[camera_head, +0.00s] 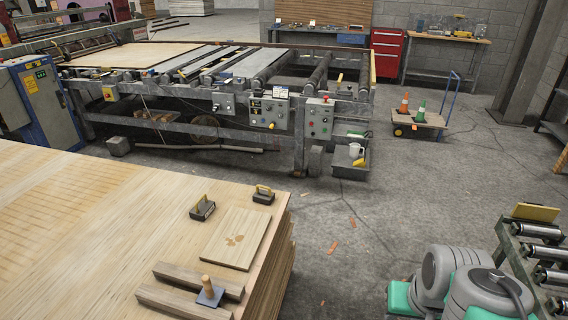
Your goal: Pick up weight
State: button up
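Two dark blocks with yellow handles, which look like weights, sit upright on the veneer stack (70,215) at the lower left. One weight (202,210) is near the stack's middle right. The other weight (263,197) is a little farther back and right, close to the stack's far right corner. They stand apart from each other, and nothing covers them. My gripper is not in view; only grey and green rounded parts of my arm show at the lower right.
On the stack lie a thin wood panel (234,238), two wood strips (198,279) and a grey plate with a wooden knob (209,293). A roller conveyor (545,255) stands at the right. A long machine (200,130) stands behind. Open floor (400,200) lies between.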

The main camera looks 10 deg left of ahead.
aim_at(262, 196)
jog(key=i, duration=2.1)
jog(key=u, duration=3.8)
